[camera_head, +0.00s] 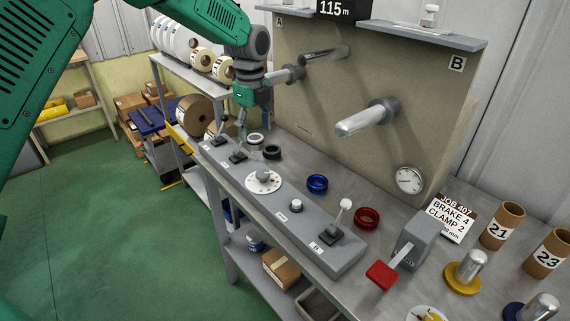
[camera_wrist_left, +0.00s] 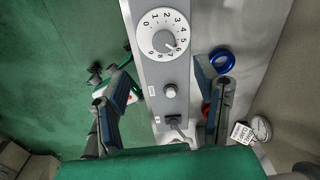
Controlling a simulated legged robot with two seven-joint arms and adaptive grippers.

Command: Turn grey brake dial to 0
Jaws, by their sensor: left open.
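The grey brake dial (camera_head: 263,181) has a round white face with a grey knob, and it sits on the long grey control panel. In the left wrist view the dial (camera_wrist_left: 163,34) shows numbers around its rim, and its pointer lies near 6 or 7. My left gripper (camera_head: 250,112) hangs above the far left end of the panel in the head view, apart from the dial. In the left wrist view my left gripper (camera_wrist_left: 165,82) has its fingers spread wide with nothing between them. My right gripper is not in view.
The panel also carries a white button (camera_head: 295,206), a white-knobbed lever (camera_head: 340,218) and black-based levers (camera_head: 238,153). Blue (camera_head: 317,183) and red (camera_head: 367,218) rings lie behind it. A backboard (camera_head: 360,85) with protruding rods stands behind. A red-handled lever (camera_head: 383,274) is at the right.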

